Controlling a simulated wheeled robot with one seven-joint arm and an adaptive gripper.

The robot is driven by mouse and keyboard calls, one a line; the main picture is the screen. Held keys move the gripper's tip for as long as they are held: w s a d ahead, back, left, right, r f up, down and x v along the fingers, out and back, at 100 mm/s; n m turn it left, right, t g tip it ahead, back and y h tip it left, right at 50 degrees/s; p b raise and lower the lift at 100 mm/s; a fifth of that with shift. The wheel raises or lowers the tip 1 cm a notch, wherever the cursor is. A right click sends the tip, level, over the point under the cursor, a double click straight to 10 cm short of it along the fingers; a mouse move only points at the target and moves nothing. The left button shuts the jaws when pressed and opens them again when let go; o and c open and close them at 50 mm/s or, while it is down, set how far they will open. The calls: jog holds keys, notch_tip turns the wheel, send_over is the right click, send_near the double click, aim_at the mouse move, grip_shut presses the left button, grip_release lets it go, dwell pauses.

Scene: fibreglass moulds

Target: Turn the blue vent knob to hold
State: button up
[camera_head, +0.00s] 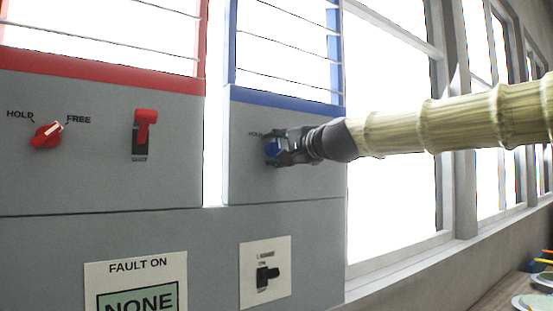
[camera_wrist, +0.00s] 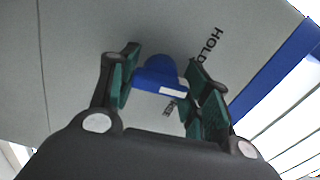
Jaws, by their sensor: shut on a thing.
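The blue vent knob (camera_head: 271,147) is on the grey panel under the blue-framed window, mostly hidden by my gripper (camera_head: 280,148). In the wrist view the knob (camera_wrist: 157,72) sits between the two green-padded fingers of my gripper (camera_wrist: 163,75), which is shut on it. A white mark (camera_wrist: 173,91) shows on the knob's lower right side, near the partly hidden FREE label (camera_wrist: 169,107). The HOLD label (camera_wrist: 210,45) is up and to the right, beyond the right finger. I cannot tell exactly which way the knob points.
On the left panel are a red knob (camera_head: 48,135), its white mark toward FREE, and a red-topped switch (camera_head: 144,130). Below are a black switch (camera_head: 267,276) and a FAULT ON sign (camera_head: 136,284) reading NONE. Bright windows (camera_head: 390,190) stand to the right.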

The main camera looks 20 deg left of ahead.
jog(key=n+b, duration=0.3)
jog(key=n, duration=0.1)
jog(key=shift+f, duration=0.2)
jog(key=shift+n+b, duration=0.85)
jog(key=shift+n, duration=0.85)
jog(key=o, duration=1)
jog(key=shift+r, duration=0.1)
jog(key=shift+s+d, duration=0.15)
jog(key=shift+d, duration=0.1)
jog(key=v, duration=1.1)
jog(key=shift+s+d, duration=0.15)
jog(key=shift+d, duration=0.05)
